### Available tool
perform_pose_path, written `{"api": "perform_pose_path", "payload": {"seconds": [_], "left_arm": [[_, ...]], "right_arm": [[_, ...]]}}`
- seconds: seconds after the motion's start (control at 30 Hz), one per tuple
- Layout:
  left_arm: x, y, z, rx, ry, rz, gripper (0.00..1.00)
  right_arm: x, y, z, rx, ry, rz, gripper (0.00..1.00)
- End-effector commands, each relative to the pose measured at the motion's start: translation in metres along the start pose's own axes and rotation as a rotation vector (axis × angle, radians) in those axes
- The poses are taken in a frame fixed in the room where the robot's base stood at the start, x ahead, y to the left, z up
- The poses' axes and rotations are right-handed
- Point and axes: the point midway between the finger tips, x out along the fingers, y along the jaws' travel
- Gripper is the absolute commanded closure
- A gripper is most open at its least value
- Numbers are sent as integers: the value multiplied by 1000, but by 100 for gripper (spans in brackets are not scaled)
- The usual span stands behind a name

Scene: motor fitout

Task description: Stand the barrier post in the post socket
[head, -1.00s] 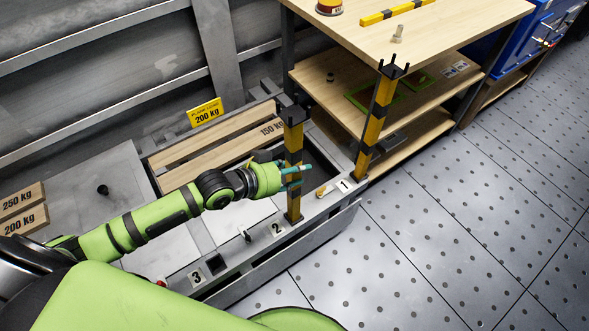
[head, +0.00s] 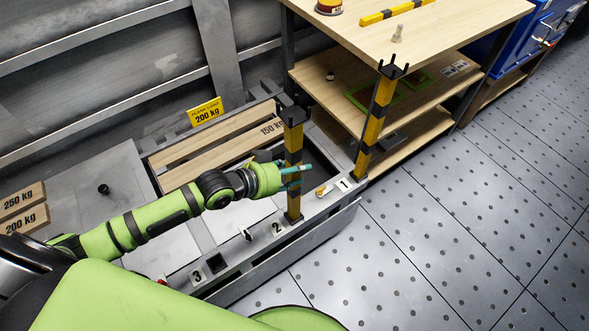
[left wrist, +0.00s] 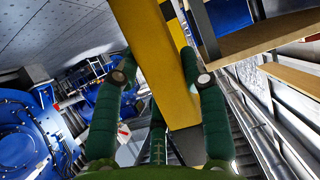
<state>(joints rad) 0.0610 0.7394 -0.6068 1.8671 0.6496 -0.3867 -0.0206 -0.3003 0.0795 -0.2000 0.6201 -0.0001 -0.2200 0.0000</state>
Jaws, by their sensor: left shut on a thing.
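The yellow and black barrier post (head: 294,140) stands upright at the label 2 on the grey frame. My left gripper (head: 297,176), with teal fingers, is shut on it around mid-height. In the left wrist view the post (left wrist: 155,50) runs between the two green fingers (left wrist: 162,78). The post's foot meets the frame beside label 2; I cannot tell how deep it sits in a socket there. A second striped post (head: 375,125) stands at label 1. An open square socket (head: 216,264) shows by label 3. My right gripper is not in view.
A wooden bench (head: 450,22) with lower shelves stands behind the posts, at the right. Wooden planks (head: 205,150) lie in the frame's bay behind my left arm. A yellow 200 kg sign (head: 205,111) stands behind. The studded floor (head: 440,230) at the right is clear.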

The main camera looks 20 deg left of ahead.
Motion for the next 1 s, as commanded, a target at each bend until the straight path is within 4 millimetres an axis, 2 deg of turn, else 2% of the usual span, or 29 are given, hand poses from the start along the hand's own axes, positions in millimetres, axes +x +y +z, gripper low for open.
{"api": "perform_pose_path", "payload": {"seconds": [0.3, 1.0], "left_arm": [[0, 0, -3, 2, 8, -1, 100], [4, 0, 4, 2, 9, -1, 100]], "right_arm": [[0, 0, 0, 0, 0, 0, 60], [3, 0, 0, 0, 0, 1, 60]]}}
